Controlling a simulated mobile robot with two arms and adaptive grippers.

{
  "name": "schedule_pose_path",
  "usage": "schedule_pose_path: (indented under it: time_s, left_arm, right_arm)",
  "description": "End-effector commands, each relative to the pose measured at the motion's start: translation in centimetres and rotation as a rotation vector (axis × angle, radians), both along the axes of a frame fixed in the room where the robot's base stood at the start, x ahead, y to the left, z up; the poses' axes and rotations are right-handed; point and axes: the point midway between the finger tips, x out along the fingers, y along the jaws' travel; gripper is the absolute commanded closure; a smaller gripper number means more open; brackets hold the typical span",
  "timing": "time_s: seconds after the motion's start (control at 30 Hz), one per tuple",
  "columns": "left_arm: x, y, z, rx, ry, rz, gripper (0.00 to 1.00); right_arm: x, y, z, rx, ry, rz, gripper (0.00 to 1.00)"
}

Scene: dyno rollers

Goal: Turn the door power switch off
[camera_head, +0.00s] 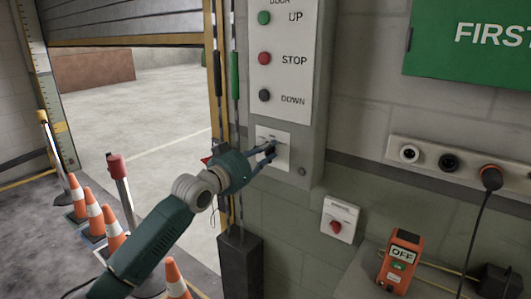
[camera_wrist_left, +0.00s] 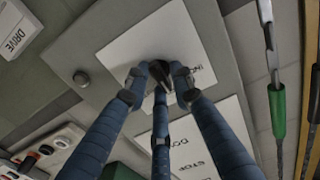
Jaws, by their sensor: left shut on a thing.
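The door power switch is a white plate (camera_head: 282,164) with a dark knob (camera_wrist_left: 164,70), on the grey wall panel just below the UP, STOP and DOWN buttons. The plate also shows in the left wrist view (camera_wrist_left: 125,50). My left gripper (camera_head: 270,150) reaches it from the lower left. In the left wrist view its blue fingers (camera_wrist_left: 160,82) are shut around the dark knob. The fingers hide part of the knob and of the plate's lettering, so I cannot read the knob's setting. My right gripper is in neither view.
A second white switch box (camera_head: 341,222) with a red knob is on the wall at lower right. An orange OFF unit (camera_head: 400,262) stands on a ledge below a socket strip (camera_head: 455,165). Orange cones (camera_head: 95,215) and a post stand at left, by the partly raised door (camera_head: 130,25).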

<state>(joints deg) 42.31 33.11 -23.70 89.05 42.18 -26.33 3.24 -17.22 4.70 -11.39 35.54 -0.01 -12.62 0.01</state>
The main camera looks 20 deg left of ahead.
Motion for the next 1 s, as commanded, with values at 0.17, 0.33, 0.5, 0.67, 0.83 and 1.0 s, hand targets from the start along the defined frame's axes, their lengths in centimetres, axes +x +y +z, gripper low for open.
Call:
schedule_pose_path:
  time_s: [0.17,0.33,0.5,0.67,0.83,1.0]
  left_arm:
    - [-0.1,-0.2,0.0,0.003,-0.002,-0.004,1.00]
    - [-0.1,-0.3,0.0,0.003,-0.001,-0.004,1.00]
    - [-0.1,-0.2,0.0,0.003,-0.001,-0.004,0.65]
    - [0.0,-0.1,0.0,0.003,0.000,-0.002,0.65]
    - [-0.6,0.2,-0.1,0.003,0.000,-0.001,0.65]
    - [-3.2,1.0,-0.2,0.006,0.000,-0.002,0.65]
  right_arm:
    - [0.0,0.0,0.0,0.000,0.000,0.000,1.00]
    - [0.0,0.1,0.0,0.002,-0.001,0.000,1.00]
    - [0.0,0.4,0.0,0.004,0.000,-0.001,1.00]
    - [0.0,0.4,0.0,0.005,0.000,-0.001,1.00]
    - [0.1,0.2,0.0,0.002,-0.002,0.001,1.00]
    - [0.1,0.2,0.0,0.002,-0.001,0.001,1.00]
